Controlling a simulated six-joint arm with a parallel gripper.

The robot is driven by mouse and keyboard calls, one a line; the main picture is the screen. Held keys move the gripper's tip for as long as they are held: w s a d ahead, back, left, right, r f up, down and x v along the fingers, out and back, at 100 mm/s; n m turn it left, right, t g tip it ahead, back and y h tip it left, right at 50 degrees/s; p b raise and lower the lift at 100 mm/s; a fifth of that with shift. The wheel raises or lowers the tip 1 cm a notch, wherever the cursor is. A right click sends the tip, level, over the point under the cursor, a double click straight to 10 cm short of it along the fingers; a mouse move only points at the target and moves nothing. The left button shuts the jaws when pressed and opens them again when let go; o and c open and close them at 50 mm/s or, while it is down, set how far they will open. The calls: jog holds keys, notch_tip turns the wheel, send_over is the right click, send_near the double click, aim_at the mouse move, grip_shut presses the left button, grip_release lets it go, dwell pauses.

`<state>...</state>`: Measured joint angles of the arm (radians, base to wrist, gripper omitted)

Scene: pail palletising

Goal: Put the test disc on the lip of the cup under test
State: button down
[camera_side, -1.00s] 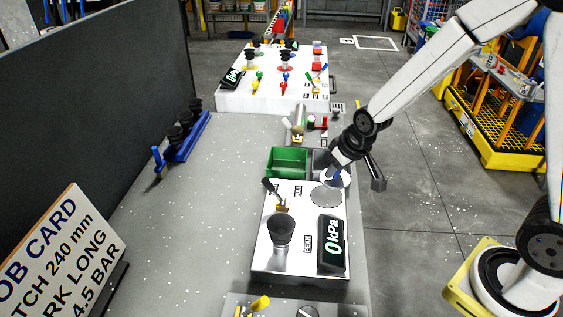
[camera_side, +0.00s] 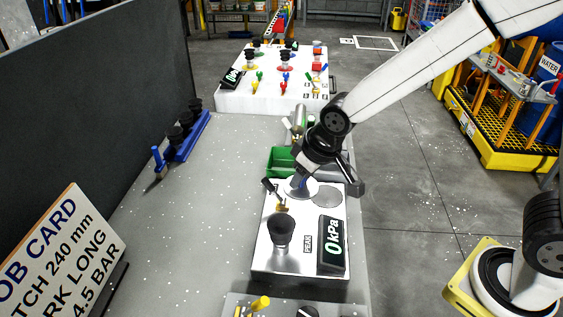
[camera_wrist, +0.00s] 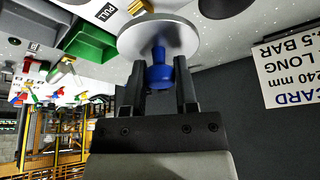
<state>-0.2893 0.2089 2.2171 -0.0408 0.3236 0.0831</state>
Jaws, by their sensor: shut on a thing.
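My gripper (camera_side: 302,177) is shut on the blue knob (camera_wrist: 159,76) of the test disc, a pale metal plate. The disc (camera_side: 297,188) is held about level over the far part of the white test bench (camera_side: 262,262); its height above the bench is hard to tell. The disc fills the top middle of the wrist view (camera_wrist: 135,38). The cup under test (camera_side: 281,232), dark and bell-shaped, stands upright on the bench, nearer the camera than the disc and apart from it. A dark round shape at the top of the wrist view (camera_wrist: 226,6) appears to be this cup.
A small lever (camera_side: 271,187) stands just left of the disc. A grey round patch (camera_side: 327,197) lies to its right. A readout (camera_side: 331,245) showing 0 kPa stands right of the cup. The green bin (camera_side: 279,161) is behind.

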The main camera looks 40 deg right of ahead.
notch_tip(320, 180, up, 4)
jog(key=n, duration=0.2)
send_over(275, 221)
jog(key=s, duration=0.1)
jog(key=shift+s+d+y, duration=0.2)
jog(key=shift+d+y, duration=0.05)
jog(key=shift+y, duration=0.05)
jog(key=shift+f, duration=0.25)
jog(key=shift+f, duration=3.2)
jog(key=shift+f, duration=0.65)
jog(key=shift+c, duration=1.5)
grip_release()
jog(key=shift+r, duration=0.1)
jog(key=v, duration=0.7)
jog(key=shift+r, duration=0.25)
